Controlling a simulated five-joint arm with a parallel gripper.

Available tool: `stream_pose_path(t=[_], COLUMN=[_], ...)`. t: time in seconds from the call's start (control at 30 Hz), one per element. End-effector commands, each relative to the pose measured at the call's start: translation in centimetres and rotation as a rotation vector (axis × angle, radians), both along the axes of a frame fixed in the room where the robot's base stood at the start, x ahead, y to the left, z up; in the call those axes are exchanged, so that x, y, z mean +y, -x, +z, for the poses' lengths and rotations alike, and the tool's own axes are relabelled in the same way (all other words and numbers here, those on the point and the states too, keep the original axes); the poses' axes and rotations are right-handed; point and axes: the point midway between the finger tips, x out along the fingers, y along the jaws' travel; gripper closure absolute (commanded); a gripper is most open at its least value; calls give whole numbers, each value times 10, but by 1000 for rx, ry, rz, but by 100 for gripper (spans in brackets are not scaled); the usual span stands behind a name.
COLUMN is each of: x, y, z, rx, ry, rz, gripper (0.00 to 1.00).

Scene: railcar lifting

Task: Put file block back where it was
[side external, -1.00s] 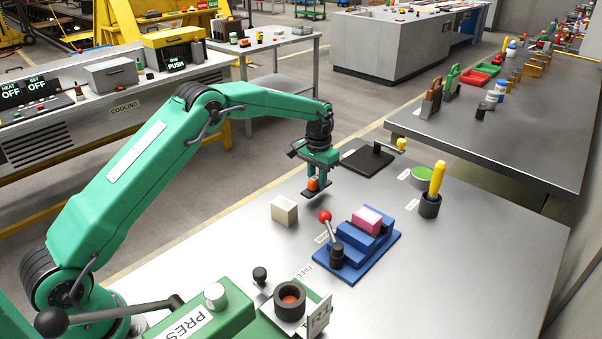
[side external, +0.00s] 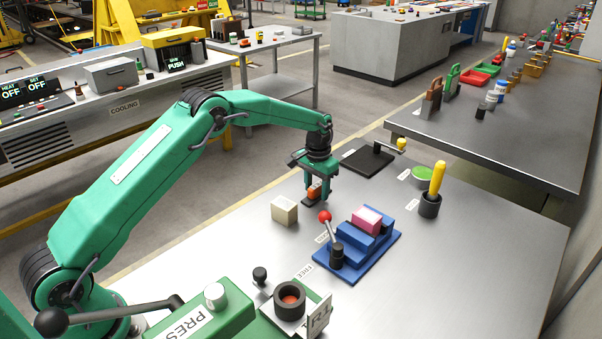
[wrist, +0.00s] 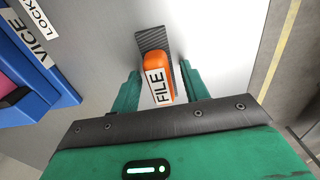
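The file block (side external: 314,194) has an orange handle on a dark ridged base. It appears to rest on the grey bench, behind and right of a beige block. In the wrist view, its orange part (wrist: 155,65) carries a FILE label, and its dark base sticks out beyond. My gripper (side external: 319,190) is low over it and points down. Its green fingers (wrist: 160,85) stand open on either side of the orange handle, with a visible gap at the right. The underside of the block is hidden.
The beige block (side external: 284,211) and the blue vice (side external: 358,255) with a pink piece (side external: 367,220) stand nearby. A black plate (side external: 369,162) lies behind. A dark cup (side external: 429,206) with a yellow handle stands right. The bench's right side is clear.

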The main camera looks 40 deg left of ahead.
Motion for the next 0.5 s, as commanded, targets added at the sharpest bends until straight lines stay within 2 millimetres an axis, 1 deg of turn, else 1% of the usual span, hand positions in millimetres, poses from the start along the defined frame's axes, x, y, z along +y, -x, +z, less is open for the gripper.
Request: stream_pose_path(t=[0.27,0.37,0.5], x=[0,0,0], y=[0,0,0], z=[4,10,25], rx=[-1,-2,-3], ry=[0,0,0], rz=[0,0,0], gripper=[55,55,55])
